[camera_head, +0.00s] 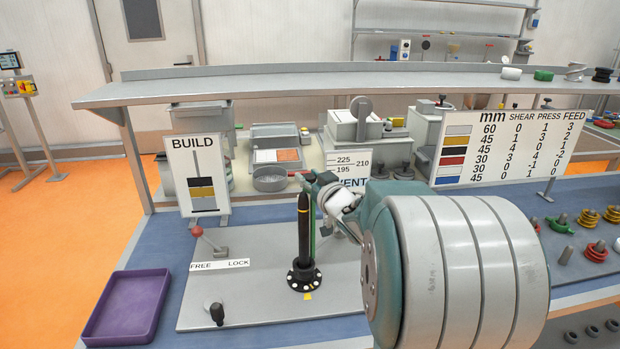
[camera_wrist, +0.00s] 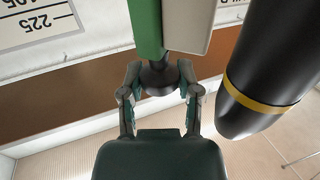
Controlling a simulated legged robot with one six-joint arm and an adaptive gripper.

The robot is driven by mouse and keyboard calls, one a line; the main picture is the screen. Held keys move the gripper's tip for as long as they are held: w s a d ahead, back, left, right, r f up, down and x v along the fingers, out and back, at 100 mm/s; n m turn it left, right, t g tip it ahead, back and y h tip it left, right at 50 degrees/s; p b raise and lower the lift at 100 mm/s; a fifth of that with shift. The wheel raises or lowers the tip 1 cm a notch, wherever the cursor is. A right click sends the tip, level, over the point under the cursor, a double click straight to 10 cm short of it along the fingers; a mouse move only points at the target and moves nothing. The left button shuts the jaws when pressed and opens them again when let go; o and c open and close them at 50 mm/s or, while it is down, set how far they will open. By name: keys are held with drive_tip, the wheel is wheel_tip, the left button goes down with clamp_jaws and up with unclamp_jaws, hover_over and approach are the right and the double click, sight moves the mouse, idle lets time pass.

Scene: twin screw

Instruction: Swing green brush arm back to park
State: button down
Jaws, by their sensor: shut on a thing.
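The green brush arm (camera_wrist: 147,25) comes down from the top of the wrist view beside a pale grey strip, with a dark round knob (camera_wrist: 158,80) at its end. My gripper (camera_wrist: 160,76) is shut on this knob, one finger on each side. In the head view my gripper (camera_head: 325,190) is beside the upper part of a black post (camera_head: 304,235). The green arm shows there only as a thin strip (camera_head: 314,238) behind the post; my arm hides part of that area. The post (camera_wrist: 265,75), with a yellow band, stands to the right of my gripper in the wrist view.
A red-knobbed lever (camera_head: 197,232) stands by the FREE/LOCK label (camera_head: 220,265), and a black-knobbed one (camera_head: 216,313) at the plate's front. A purple tray (camera_head: 127,307) lies left. The BUILD sign (camera_head: 198,172) and VENT sign (camera_head: 348,168) stand behind. Threaded pieces (camera_head: 590,215) are at right.

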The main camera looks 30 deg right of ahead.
drive_tip(key=shift+c, duration=1.5)
unclamp_jaws()
wheel_tip(320, 180, up, 10)
drive_tip(key=shift+f, duration=0.1)
drive_tip(key=shift+s, duration=0.1)
